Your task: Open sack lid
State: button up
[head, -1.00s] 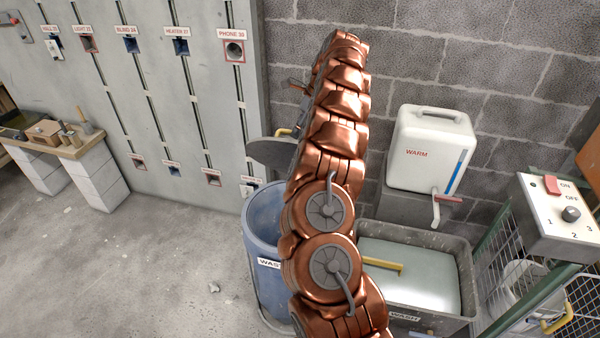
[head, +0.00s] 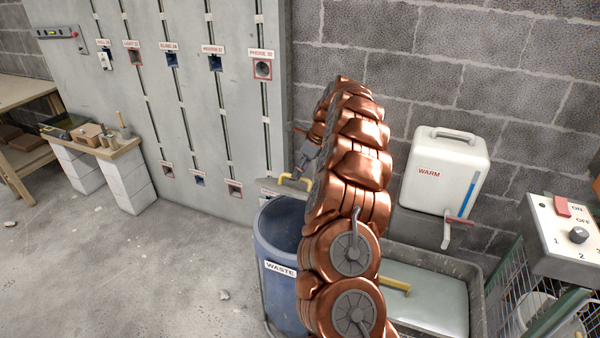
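A blue bin (head: 277,290) labelled WASTE stands at the wall panel, and its open top shows in the head view. A grey lid (head: 284,187) with a yellow handle (head: 305,181) is raised at the back of the bin's rim, partly hidden by my copper-coloured arm. No sack is clearly visible. My gripper (head: 305,160) is dark and small, just above the lid beside the yellow handle. I cannot tell whether it touches the handle or whether its fingers are open or shut.
A grey tub (head: 470,265) with a pale top and a yellow bar stands right of my arm, below a white WARM container (head: 444,175). A switch box (head: 568,235) is at the far right. A low bench (head: 95,150) stands at the left.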

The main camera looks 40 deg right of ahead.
jog(key=shift+s, duration=0.1)
jog(key=shift+d+r, duration=0.1)
jog(key=d+r+p, duration=0.4)
jog(key=r+p, duration=0.1)
jog(key=r, duration=0.2)
jog(key=shift+s+d+r, duration=0.2)
jog(key=shift+s+d, duration=0.1)
jog(key=shift+s, duration=0.15)
dwell(0.8)
jog(key=shift+p, duration=0.35)
jog(key=shift+a, duration=0.1)
